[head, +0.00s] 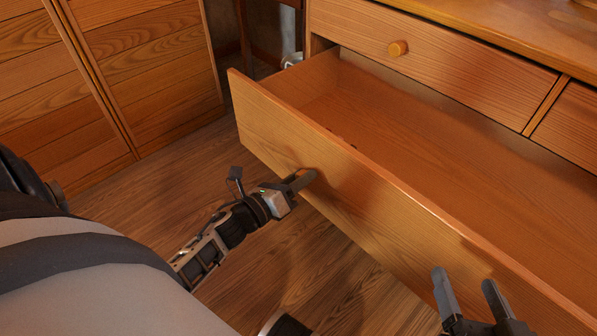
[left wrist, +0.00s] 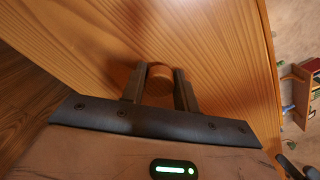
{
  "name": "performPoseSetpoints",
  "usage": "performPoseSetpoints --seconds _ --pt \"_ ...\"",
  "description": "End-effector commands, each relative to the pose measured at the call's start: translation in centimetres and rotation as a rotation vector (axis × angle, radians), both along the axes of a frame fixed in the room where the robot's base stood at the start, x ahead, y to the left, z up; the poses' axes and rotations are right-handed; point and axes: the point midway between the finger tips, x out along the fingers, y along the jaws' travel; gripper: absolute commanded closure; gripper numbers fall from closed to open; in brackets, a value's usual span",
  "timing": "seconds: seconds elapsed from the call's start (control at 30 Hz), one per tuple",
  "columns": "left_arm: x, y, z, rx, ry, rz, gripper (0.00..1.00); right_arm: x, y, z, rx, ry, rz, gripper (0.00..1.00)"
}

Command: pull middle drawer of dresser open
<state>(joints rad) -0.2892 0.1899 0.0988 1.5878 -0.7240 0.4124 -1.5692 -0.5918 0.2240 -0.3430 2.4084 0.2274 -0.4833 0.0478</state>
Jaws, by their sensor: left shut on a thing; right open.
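The wooden dresser's middle drawer (head: 360,190) is pulled well out, and its empty-looking inside shows in the head view. My left gripper (head: 303,178) is at the front of this drawer, shut on its round wooden knob (left wrist: 159,79). In the left wrist view the two fingers sit on either side of the knob, close to the drawer front (left wrist: 90,40). My right gripper (head: 464,290) is open and empty, in front of the drawer's right part at the bottom right of the head view.
A slatted wooden cabinet (head: 150,65) stands at the left. Bare wood floor (head: 150,200) lies between them.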

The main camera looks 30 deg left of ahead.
Motion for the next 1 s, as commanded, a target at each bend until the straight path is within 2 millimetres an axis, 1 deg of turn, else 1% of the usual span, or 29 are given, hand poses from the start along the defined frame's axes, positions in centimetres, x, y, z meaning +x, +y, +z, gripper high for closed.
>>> performPoseSetpoints --seconds 0.47,0.5,0.53,0.57,1.0 --pt "-0.21 -0.12 -0.01 0.0 0.001 -0.006 1.0 0.06 -0.04 -0.11 -0.005 0.0 0.0 0.33" --pt "-0.2 -0.12 -0.01 -0.001 0.0 -0.005 0.59 0.06 -0.04 -0.11 -0.005 0.001 0.0 0.33" --pt "-0.2 -0.12 -0.01 0.0 0.001 -0.006 0.5 0.06 -0.04 -0.11 -0.005 0.001 0.0 0.33" --pt "-0.2 -0.12 -0.01 0.0 0.001 -0.006 0.48 0.06 -0.04 -0.11 -0.005 0.001 0.0 0.33" --pt "-0.34 -0.09 0.0 0.0 0.001 -0.006 0.48 0.03 -0.04 -0.09 -0.004 0.001 0.0 0.33"
